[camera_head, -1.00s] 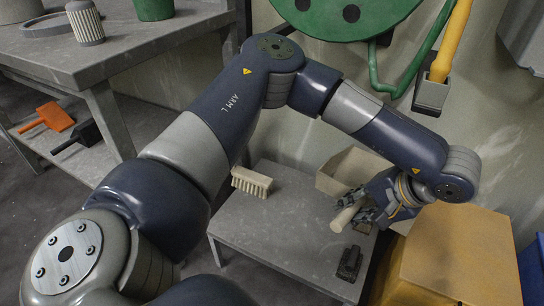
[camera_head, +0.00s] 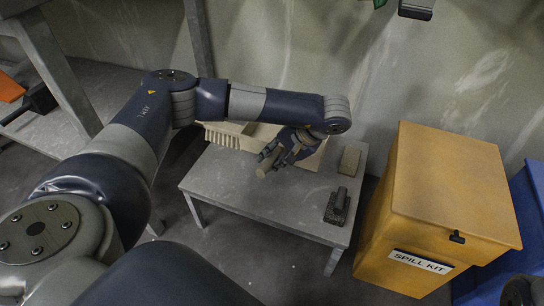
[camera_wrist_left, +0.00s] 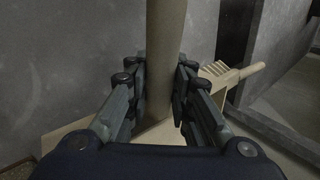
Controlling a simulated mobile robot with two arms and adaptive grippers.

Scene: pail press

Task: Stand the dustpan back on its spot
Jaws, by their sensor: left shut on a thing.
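My left gripper (camera_head: 285,152) is shut on the dustpan's beige handle (camera_head: 269,160), over the back of a low grey table (camera_head: 235,185). The handle (camera_wrist_left: 163,60) also runs between the fingers in the left wrist view. The dustpan's broad beige pan (camera_head: 308,160) shows behind the gripper and is partly hidden by it. I cannot tell whether the pan touches the table.
A beige brush (camera_head: 222,137) lies at the table's back left, close to the pan. A tan block (camera_head: 349,160) and a dark brush-like tool (camera_head: 337,206) are on the right. A yellow spill kit box (camera_head: 440,200) stands right of the table. The table's front middle is clear.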

